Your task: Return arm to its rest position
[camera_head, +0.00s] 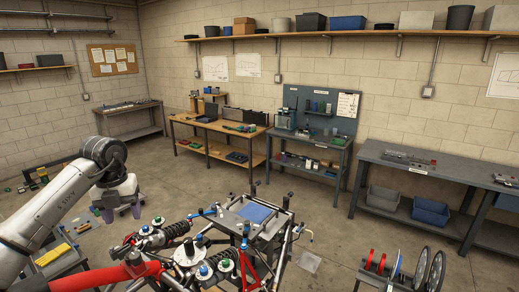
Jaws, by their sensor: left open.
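My left arm comes in from the left edge. Its left gripper (122,211) points down, with its two fingers apart and nothing visible between them. It is left of the tube chassis (243,236), apart from it in the picture. The chassis is a frame of dark and silver tubes with a red tube (105,277), black coil springs and a tray holding a blue plate (257,213). Its lower part is cut off by the bottom edge. My right gripper is not in view.
A low surface with yellow parts (52,254) lies at lower left, partly behind my left arm. Wheels (436,270) and red discs stand at lower right. Workbenches (205,128) line the back wall, and a grey bench (400,155) stands right. The concrete floor between is mostly clear.

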